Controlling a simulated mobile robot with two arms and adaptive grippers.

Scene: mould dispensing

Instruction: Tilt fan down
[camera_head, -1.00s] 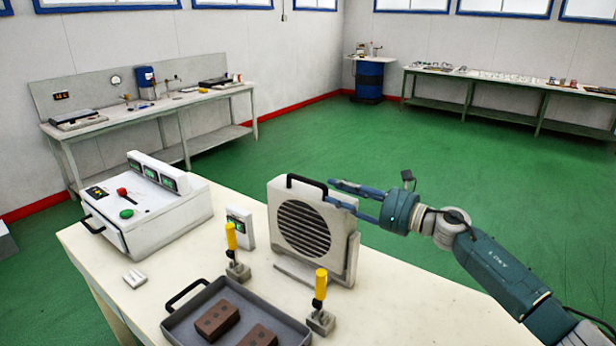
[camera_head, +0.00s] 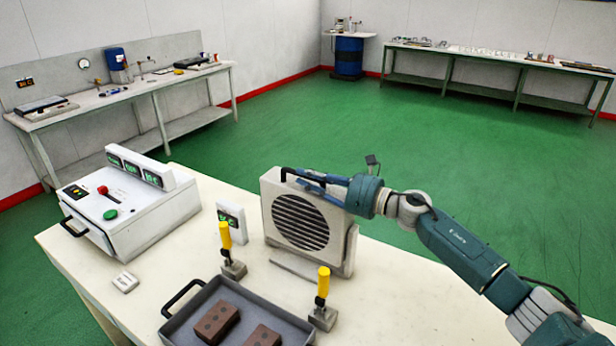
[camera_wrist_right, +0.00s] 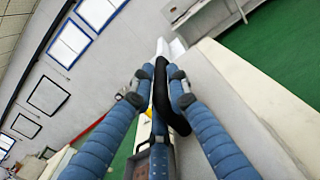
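The fan (camera_head: 301,222) is a pale box with a round dark grille, standing upright on the near table. Its black handle (camera_head: 291,172) is on top. My right gripper (camera_head: 305,178) reaches the handle from the right. In the right wrist view, the black handle (camera_wrist_right: 161,95) lies between the blue fingers of my right gripper (camera_wrist_right: 160,76). The fingers are around it and close, with a narrow gap on the left side; firm contact on both sides does not show. My left gripper is in neither view.
A white control box (camera_head: 130,203) stands left on the table (camera_head: 185,260). A small display (camera_head: 231,222), two yellow-handled clamps (camera_head: 226,236) (camera_head: 323,284) and a grey tray (camera_head: 188,322) with brown blocks are near the fan. Benches line the walls.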

